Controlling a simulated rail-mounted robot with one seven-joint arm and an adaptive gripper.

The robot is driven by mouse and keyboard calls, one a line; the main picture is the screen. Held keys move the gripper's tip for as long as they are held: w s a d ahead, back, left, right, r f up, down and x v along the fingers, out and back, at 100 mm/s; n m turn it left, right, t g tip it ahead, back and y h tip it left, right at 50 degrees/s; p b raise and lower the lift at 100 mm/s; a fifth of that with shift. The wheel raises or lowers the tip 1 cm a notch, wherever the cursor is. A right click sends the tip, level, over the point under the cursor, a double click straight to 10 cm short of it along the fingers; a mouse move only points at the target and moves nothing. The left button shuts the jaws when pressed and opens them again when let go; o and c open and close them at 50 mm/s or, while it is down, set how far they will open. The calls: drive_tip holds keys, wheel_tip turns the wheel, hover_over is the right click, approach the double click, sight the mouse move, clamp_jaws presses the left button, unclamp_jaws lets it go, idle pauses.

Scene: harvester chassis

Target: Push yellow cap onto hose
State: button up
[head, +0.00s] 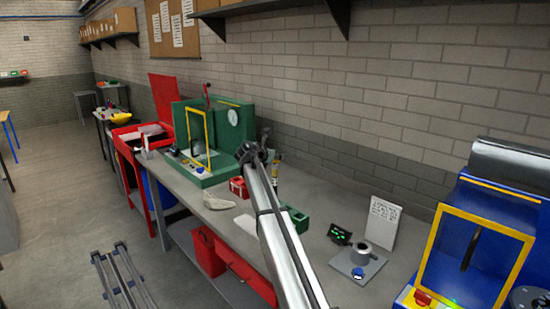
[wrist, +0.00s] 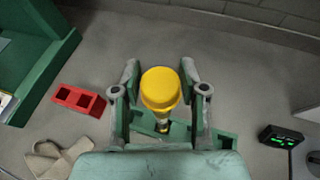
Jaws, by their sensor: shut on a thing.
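The yellow cap (wrist: 160,88) is round and sits between the two fingers of my gripper (wrist: 160,82) in the wrist view. My gripper is shut on it, one finger on each side. Just below the cap a short metallic, yellowish piece (wrist: 162,124) shows in line with it, in front of a green block (wrist: 228,139). I cannot tell whether this piece is the hose or whether the cap touches it. In the head view my gripper (head: 252,152) is above the workbench, and the arm hides part of the bench.
A red two-hole block (wrist: 78,99) and pale gloves (wrist: 60,158) lie to the left in the wrist view. A small black display (wrist: 283,137) is at right.

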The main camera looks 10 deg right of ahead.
drive_tip(key=shift+f, duration=0.15)
drive_tip(key=shift+f, duration=1.3)
drive_tip(key=o, duration=0.8)
drive_tip(key=shift+c, duration=0.2)
drive_tip(key=v, duration=1.2)
drive_tip(key=shift+r, duration=0.15)
